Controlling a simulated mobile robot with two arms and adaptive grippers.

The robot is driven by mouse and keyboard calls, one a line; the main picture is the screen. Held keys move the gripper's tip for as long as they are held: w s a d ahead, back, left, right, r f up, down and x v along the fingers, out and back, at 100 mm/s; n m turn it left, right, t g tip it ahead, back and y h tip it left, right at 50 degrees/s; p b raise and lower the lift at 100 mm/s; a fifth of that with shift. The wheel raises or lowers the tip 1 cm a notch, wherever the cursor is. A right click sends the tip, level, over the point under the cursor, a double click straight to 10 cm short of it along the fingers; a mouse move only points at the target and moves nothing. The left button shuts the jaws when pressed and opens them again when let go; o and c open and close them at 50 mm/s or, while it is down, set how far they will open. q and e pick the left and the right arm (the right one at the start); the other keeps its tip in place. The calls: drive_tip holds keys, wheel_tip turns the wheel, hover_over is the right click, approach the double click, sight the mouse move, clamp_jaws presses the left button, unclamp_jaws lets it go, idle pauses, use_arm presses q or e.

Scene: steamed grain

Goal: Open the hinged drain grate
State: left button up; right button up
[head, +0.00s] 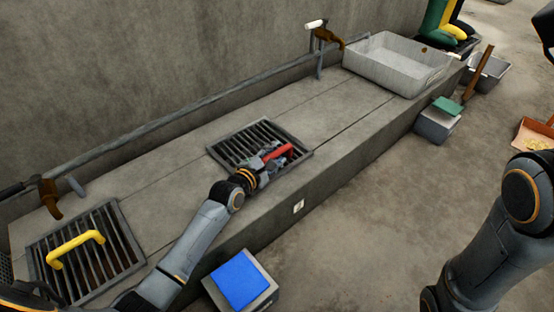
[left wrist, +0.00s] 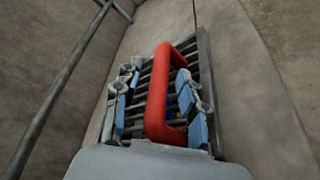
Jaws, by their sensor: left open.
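A drain grate (head: 240,143) with dark bars and a red handle (head: 279,154) lies shut and level in the concrete ledge, at the middle of the head view. My left gripper (head: 273,156) is open at this red handle. In the left wrist view the red handle (left wrist: 158,95) stands between the two spread blue-grey fingers of my left gripper (left wrist: 155,108); whether they touch it I cannot tell. A second grate (head: 112,230) with a yellow handle (head: 75,249) lies shut at the lower left. My right arm shows at the right edge; its gripper is out of view.
A pipe rail (head: 215,97) runs along the wall behind the grates. A white basin (head: 395,65) stands at the ledge's far end. A blue-topped box (head: 240,282) and a green-topped box (head: 438,122) stand on the floor before the ledge. The ledge between grate and basin is clear.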

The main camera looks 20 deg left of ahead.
use_arm(q)
drive_tip(key=shift+w+d+f, duration=0.15)
drive_tip(key=shift+w+d, duration=0.05)
drive_tip(key=shift+w, duration=0.35)
clamp_jaws()
drive_tip(key=shift+r+p, duration=0.3)
drive_tip(key=shift+p, duration=0.2)
